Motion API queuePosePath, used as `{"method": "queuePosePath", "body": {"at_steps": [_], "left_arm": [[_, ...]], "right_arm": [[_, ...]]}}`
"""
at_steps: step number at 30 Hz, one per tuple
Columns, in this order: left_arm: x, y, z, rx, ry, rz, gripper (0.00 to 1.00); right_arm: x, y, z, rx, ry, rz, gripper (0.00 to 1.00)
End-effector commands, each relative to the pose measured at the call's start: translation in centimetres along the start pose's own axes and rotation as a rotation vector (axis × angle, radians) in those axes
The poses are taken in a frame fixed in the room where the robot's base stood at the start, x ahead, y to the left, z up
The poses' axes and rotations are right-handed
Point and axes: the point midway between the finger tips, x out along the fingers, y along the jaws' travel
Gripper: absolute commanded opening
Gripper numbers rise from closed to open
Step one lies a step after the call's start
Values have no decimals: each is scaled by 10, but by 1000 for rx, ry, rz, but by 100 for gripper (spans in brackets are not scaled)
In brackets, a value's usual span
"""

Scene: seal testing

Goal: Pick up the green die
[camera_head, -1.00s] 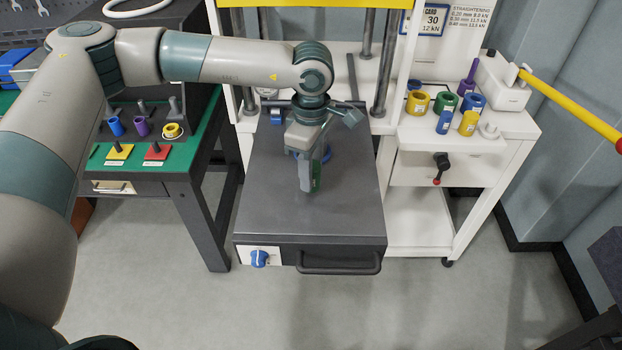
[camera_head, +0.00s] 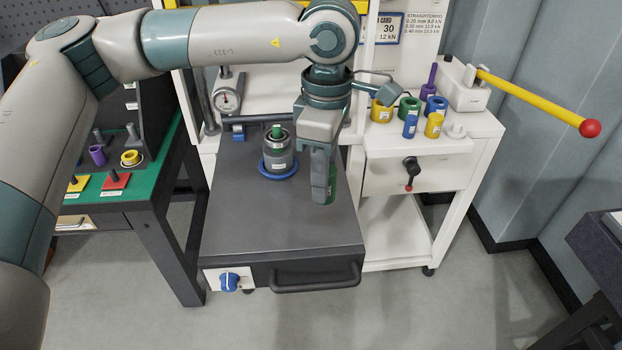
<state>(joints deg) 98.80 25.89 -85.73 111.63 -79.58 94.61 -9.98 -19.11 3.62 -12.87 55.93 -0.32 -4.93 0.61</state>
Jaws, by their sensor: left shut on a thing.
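My left gripper (camera_head: 322,198) points down over the right part of the dark grey slab. It is shut on a small green piece (camera_head: 332,184), mostly hidden by the fingers, so its shape is unclear. Whether it touches the slab is also unclear. A green ring-shaped die (camera_head: 409,106) stands on the white cart at the right, among other coloured rings. A grey cylinder (camera_head: 278,155) with a green top and a blue ring base stands upright on the slab, left of the gripper. My right gripper is not in view.
The slab (camera_head: 250,225) has a front handle and a blue knob (camera_head: 229,281); its front half is clear. The white cart (camera_head: 480,128) holds several rings and cylinders and a yellow lever (camera_head: 535,98). A green-topped bench (camera_head: 150,180) stands left. A dial gauge (camera_head: 228,97) is behind.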

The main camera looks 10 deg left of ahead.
Motion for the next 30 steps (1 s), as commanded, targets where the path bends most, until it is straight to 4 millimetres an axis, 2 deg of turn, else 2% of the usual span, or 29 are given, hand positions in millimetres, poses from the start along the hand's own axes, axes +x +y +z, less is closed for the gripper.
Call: {"method": "queuePosePath", "body": {"at_steps": [22,26,30], "left_arm": [[-2,-1,1,15,-2,1,0],[2,-1,-5,74,-4,0,0],[10,-1,-17,203,-8,1,0]], "right_arm": [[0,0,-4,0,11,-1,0],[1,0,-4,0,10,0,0],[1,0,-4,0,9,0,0]]}}
